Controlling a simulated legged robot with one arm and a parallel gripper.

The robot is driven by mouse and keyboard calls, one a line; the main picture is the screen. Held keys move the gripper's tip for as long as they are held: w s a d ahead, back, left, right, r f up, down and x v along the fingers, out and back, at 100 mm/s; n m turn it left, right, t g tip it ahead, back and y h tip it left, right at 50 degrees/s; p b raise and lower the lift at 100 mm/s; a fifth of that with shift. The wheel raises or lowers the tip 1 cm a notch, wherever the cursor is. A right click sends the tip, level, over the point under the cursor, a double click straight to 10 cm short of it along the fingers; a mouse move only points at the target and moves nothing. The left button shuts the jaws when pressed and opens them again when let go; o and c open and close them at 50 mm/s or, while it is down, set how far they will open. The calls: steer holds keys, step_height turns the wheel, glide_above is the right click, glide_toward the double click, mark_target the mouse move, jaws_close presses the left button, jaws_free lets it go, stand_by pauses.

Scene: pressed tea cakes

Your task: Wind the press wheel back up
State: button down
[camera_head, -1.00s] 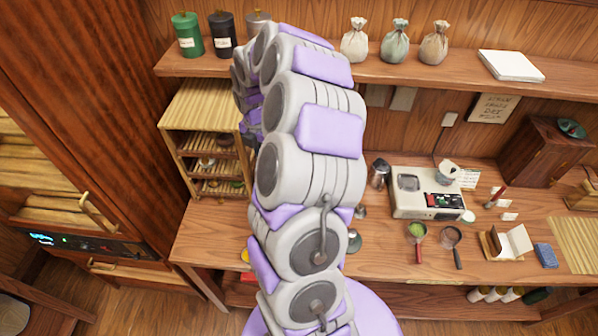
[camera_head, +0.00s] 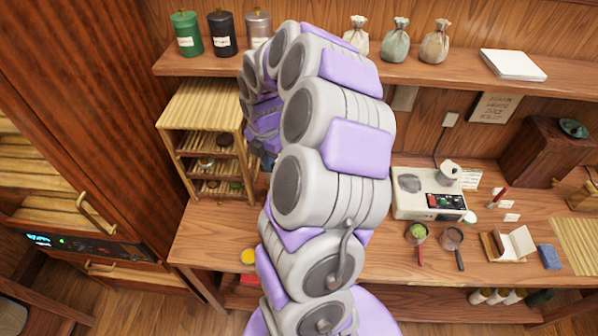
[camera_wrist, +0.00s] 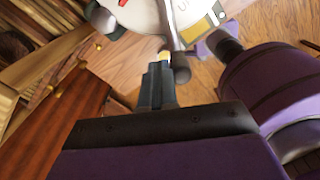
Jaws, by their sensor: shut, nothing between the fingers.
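In the wrist view, my gripper (camera_wrist: 160,70) is shut and empty. Its fingertips are close to a white, rounded surface (camera_wrist: 142,14) with a red mark and dark lettering, cut off by the top edge. This may be the press wheel; I cannot tell for sure. A grey bar ending in a dark knob (camera_wrist: 181,69) hangs just right of the fingertips. Whether they touch is unclear. In the head view, my arm hides the press, and my fingertips cannot be made out.
A slatted rack (camera_head: 205,110) stands left on the counter. A scale-like device (camera_head: 410,207), a strainer with green powder (camera_head: 416,232) and a second strainer (camera_head: 453,238) are right of my arm. A shelf (camera_head: 440,73) with canisters and pouches runs above. A wooden cabinet (camera_head: 75,110) is far left.

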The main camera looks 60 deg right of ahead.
steer(key=shift+s+b, duration=0.55)
steer(key=shift+s, duration=1.25)
steer(key=shift+s, duration=0.1)
steer(key=s, duration=0.1)
steer(key=s+d, duration=0.1)
steer(key=s, duration=0.1)
steer(key=shift+b, duration=0.4)
steer(key=shift+s, duration=0.1)
steer(key=shift+s+d, duration=1.2)
steer(key=shift+s, duration=0.15)
